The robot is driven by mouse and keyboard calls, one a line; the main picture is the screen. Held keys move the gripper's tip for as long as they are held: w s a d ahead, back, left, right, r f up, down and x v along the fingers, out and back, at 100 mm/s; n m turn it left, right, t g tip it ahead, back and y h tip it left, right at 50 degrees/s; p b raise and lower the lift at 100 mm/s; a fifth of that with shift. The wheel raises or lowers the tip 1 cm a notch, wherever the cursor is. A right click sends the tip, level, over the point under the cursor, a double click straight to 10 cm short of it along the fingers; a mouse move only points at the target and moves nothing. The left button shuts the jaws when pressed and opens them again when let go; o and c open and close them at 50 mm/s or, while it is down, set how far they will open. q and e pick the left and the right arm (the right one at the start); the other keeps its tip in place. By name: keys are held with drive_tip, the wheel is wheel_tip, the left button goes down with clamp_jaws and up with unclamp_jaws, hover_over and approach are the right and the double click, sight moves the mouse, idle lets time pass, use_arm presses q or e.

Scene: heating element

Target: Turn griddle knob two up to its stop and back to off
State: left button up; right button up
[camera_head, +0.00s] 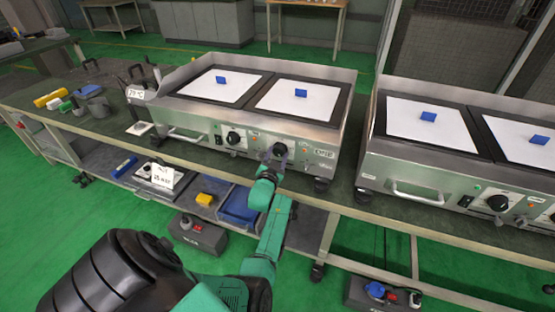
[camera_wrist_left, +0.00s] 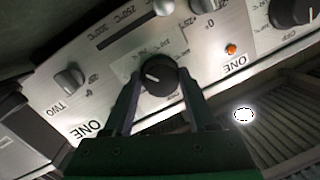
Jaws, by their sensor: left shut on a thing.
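The left griddle (camera_head: 205,121) has two black knobs on its front panel. My left gripper (camera_head: 277,153) is at the right-hand one. In the left wrist view my gripper (camera_wrist_left: 157,84) is shut on this black knob (camera_wrist_left: 160,76), with one finger on each side. A white pointer line on the knob slants across its face; the small print around it is hard to read. The other knob (camera_head: 233,138) stands free to the left; a black knob (camera_wrist_left: 295,10) also shows at the wrist view's upper right. My right gripper is not in view.
A bar handle (camera_head: 186,136) sticks out of the panel on the left. An orange lamp (camera_wrist_left: 231,49) and a grey switch knob (camera_wrist_left: 70,78) flank the held knob. A second griddle (camera_head: 458,181) stands to the right. Below is a shelf with a blue bin (camera_head: 240,207).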

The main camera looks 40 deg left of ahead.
use_arm(q)
drive_tip(key=m+b, duration=0.2)
drive_tip(key=shift+f+m, duration=0.2)
drive_tip(key=shift+m, duration=0.1)
drive_tip(key=shift+r+m+y+b, duration=0.1)
drive_tip(key=shift+m+y+b, duration=0.35)
drive_tip(key=shift+m, duration=0.15)
drive_tip(key=shift+r, duration=0.1)
drive_tip(key=o, duration=1.4)
drive_tip(key=shift+c, duration=0.2)
